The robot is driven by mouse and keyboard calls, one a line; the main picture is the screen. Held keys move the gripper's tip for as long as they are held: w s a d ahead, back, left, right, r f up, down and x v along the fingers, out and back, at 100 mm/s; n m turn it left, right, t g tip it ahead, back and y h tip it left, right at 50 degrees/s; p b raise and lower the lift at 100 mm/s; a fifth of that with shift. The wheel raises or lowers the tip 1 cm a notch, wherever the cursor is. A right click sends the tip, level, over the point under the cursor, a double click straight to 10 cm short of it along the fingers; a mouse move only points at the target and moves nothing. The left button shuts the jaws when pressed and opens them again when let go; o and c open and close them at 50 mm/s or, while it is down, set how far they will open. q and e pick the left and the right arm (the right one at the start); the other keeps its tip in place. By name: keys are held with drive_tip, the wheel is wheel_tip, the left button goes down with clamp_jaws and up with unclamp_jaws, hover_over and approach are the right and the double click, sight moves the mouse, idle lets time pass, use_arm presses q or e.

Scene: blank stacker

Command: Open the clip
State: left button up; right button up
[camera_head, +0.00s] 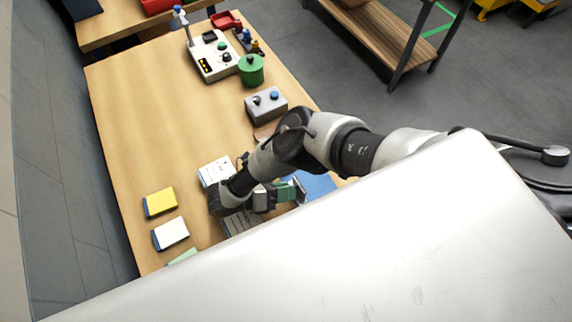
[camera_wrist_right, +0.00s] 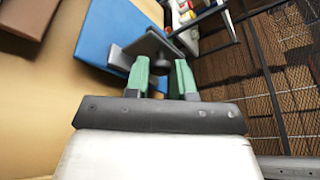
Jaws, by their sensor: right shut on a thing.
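A blue board (camera_head: 318,184) lies near the table's right edge, partly hidden by my right arm in the head view. In the right wrist view the blue board (camera_wrist_right: 100,35) carries a grey metal clip (camera_wrist_right: 148,44) on its side nearest the gripper. My right gripper (camera_wrist_right: 162,74) has green fingers, one on each side of a dark part at the clip, and is shut on it. In the head view my right gripper (camera_head: 290,191) is beside the blue board, and the clip is too small to make out. My left gripper is not in view.
A white notepad (camera_head: 215,172), a yellow block (camera_head: 160,202) and a white block (camera_head: 171,234) lie on the wooden table (camera_head: 150,110). A grey button box (camera_head: 266,106), a green pot (camera_head: 251,70) and a control panel (camera_head: 213,58) stand farther back. The table's middle left is clear.

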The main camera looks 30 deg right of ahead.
drive_tip(key=shift+s+f, duration=0.1)
drive_tip(key=shift+f, duration=0.05)
idle(0.3)
drive_tip(key=o, duration=0.9)
drive_tip(key=shift+a, duration=0.45)
drive_tip(key=b+v, duration=0.2)
drive_tip(key=v, duration=0.1)
drive_tip(key=b+v, duration=0.1)
drive_tip(key=shift+w+a+f, duration=0.25)
drive_tip(key=b+v, duration=0.1)
drive_tip(key=b, duration=0.4)
drive_tip(key=shift+w+a+r, duration=0.1)
drive_tip(key=shift+w+a, duration=0.05)
drive_tip(key=shift+a, duration=0.25)
drive_tip(key=shift+a+r+b, duration=0.1)
drive_tip(key=shift+r+b, duration=0.15)
drive_tip(key=shift+b, duration=0.3)
drive_tip(key=shift+s+r, duration=0.15)
drive_tip(key=shift+s, duration=0.05)
